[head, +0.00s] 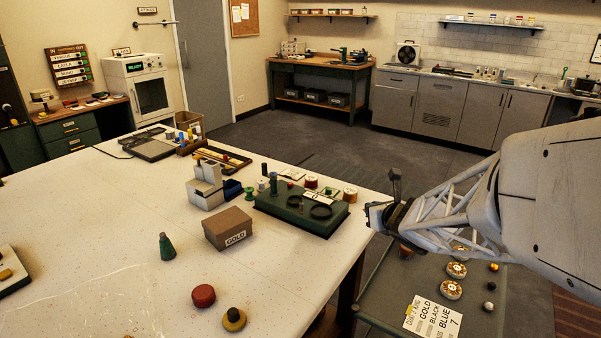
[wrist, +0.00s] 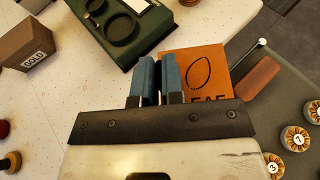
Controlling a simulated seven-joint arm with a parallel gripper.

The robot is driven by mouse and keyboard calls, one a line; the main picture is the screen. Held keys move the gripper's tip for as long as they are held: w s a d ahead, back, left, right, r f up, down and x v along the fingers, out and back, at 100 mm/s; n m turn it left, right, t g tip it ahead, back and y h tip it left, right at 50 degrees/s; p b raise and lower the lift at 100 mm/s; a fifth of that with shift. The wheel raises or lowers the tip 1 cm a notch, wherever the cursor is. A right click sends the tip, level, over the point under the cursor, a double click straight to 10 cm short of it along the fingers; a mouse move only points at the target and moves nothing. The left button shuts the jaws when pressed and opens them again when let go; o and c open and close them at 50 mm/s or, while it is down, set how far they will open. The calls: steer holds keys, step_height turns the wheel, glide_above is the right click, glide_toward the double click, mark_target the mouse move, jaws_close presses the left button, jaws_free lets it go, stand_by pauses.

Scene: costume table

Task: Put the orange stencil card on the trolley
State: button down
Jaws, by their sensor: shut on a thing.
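The orange stencil card (wrist: 212,68), with a leaf outline and dark lettering, shows just beyond and to the right of my fingers in the wrist view. My gripper (wrist: 160,75) is shut, with its two blue fingers close together, on the card; the grip point itself is hidden. In the head view my gripper (head: 374,216) is at the right edge of the white table, beside the trolley (head: 385,308). I cannot make out the card there. The trolley's dark top also shows in the wrist view (wrist: 290,100), to the right of and partly behind the card.
The trolley bears a lettered card (head: 433,318), round numbered reels (head: 452,290), small balls (head: 488,306) and a reddish-brown block (wrist: 258,76). On the table near my gripper are a green tray (head: 300,212) and a GOLD box (head: 228,229). The trolley's front middle looks partly clear.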

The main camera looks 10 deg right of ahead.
steer(key=s+d+m+h, duration=0.1)
steer(key=s+d, duration=0.4)
steer(key=d, duration=0.2)
glide_above(402, 284)
step_height(402, 284, down, 12)
steer(key=shift+f+m+h, duration=0.2)
steer(key=shift+m+h, duration=0.1)
steer(key=shift+h, duration=0.1)
steer(key=shift+w, duration=0.1)
steer(key=shift+f, duration=2.2)
steer(key=shift+f, duration=1.8)
steer(key=shift+f, duration=0.1)
